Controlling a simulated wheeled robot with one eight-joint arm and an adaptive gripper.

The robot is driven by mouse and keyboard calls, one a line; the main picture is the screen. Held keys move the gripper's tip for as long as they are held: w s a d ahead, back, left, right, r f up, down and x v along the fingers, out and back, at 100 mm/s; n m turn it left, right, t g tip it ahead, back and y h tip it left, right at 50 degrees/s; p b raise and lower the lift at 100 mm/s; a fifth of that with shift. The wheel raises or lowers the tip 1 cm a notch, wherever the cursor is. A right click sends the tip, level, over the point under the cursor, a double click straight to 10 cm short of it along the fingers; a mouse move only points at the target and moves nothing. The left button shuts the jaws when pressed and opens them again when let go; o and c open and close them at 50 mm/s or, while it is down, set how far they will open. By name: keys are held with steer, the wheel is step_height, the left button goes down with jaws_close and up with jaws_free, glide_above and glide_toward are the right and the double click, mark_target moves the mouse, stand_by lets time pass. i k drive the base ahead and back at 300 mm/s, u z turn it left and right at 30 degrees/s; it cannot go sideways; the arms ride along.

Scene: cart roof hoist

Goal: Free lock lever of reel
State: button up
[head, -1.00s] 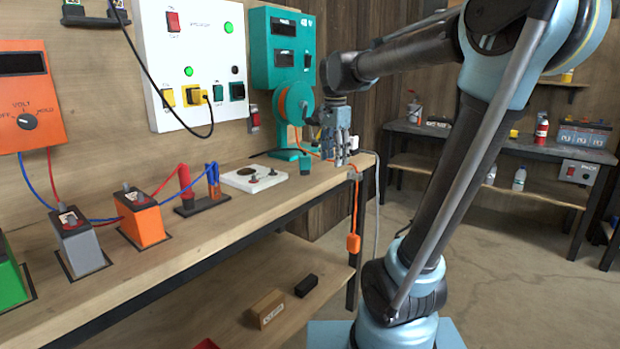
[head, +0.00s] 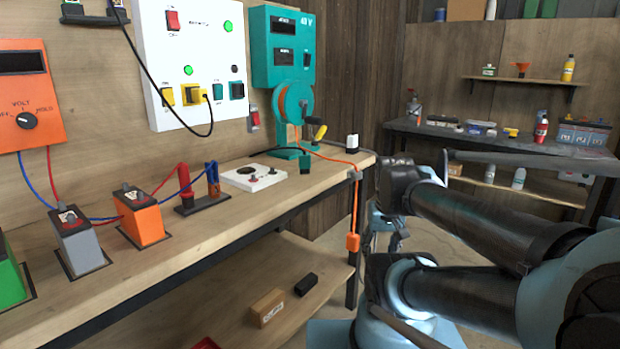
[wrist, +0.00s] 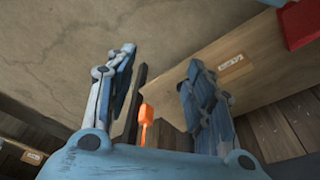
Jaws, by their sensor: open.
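The reel (head: 283,105) stands on a teal stand at the bench's right end, with orange cable on it. A black arm with a yellow grip (head: 319,132) sticks out at its right side; I cannot tell whether this is the lock lever or a crank. The orange cable runs along the bench and over its edge to a hanging orange connector (head: 352,242). In the wrist view the connector (wrist: 146,115) shows between the fingers, farther off. My gripper (wrist: 160,57) is open and empty. In the head view it is low, right of the bench end, partly hidden by my arm.
The bench (head: 235,212) holds a white plate (head: 255,178) and several coloured blocks. A white panel (head: 193,65) and teal box (head: 282,48) hang above. A lower shelf carries a cardboard box (head: 267,307). A back-wall table (head: 480,139) holds bottles.

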mark_target(323, 130)
steer(key=z, duration=0.45)
steer(key=k, duration=1.15)
steer(key=u, duration=0.25)
steer(key=i, duration=1.8)
steer(key=z, duration=0.4)
